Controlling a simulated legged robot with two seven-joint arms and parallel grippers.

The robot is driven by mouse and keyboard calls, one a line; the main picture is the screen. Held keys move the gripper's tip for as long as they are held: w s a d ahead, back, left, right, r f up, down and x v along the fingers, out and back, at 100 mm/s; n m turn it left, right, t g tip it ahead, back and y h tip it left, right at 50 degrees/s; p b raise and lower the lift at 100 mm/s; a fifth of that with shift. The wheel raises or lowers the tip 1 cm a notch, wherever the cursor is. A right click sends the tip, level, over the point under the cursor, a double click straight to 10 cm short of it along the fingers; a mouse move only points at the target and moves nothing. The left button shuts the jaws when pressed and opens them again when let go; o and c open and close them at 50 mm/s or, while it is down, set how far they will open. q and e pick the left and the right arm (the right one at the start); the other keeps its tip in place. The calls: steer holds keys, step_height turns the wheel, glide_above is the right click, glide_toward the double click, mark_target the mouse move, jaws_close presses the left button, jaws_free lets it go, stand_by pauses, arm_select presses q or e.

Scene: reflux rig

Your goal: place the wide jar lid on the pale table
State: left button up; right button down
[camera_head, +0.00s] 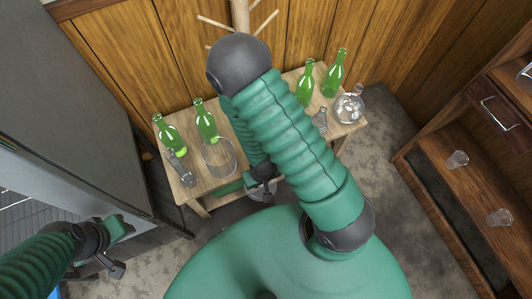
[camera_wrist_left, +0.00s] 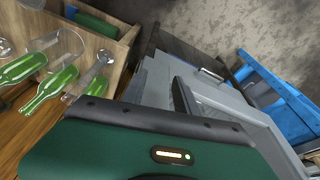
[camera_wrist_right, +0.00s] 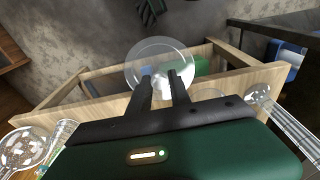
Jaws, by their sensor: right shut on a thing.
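The wide jar lid (camera_wrist_right: 160,52) is a clear round disc held between the fingertips of my right gripper (camera_wrist_right: 161,78) in the right wrist view. In the head view the right gripper (camera_head: 263,180) is at the front edge of the pale table (camera_head: 206,186), with part of the clear lid (camera_head: 262,193) below it. The lid appears to be in front of the tabletop; whether it touches the table is unclear. My left gripper (camera_head: 112,250) is at the lower left, away from the table. Its fingers are not clearly separated in view.
Green bottles (camera_head: 206,120), a clear jar (camera_head: 219,158) and a round flask (camera_head: 349,107) stand on the table. My right arm hides its middle. A grey cabinet (camera_head: 70,110) is on the left, a brown shelf (camera_head: 470,170) on the right. A blue object (camera_wrist_left: 272,90) is in the left wrist view.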

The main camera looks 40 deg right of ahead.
steer(key=w+d, duration=0.2)
steer(key=w, duration=0.2)
steer(key=w+d+f+b, duration=0.1)
steer(key=w+d, duration=0.2)
steer(key=w, duration=0.1)
steer(key=w+d, duration=0.2)
steer(key=w, duration=0.2)
steer(key=shift+w+d+f+b, duration=0.25)
steer(key=shift+w+d+b, duration=0.1)
steer(key=shift+w+d, duration=0.1)
steer(key=shift+w, duration=0.2)
step_height(320, 180, down, 4)
steer(key=shift+r+b, duration=0.2)
steer(key=shift+b, duration=0.65)
steer(key=shift+r, duration=0.1)
steer(key=c, duration=1.2)
jaws_free()
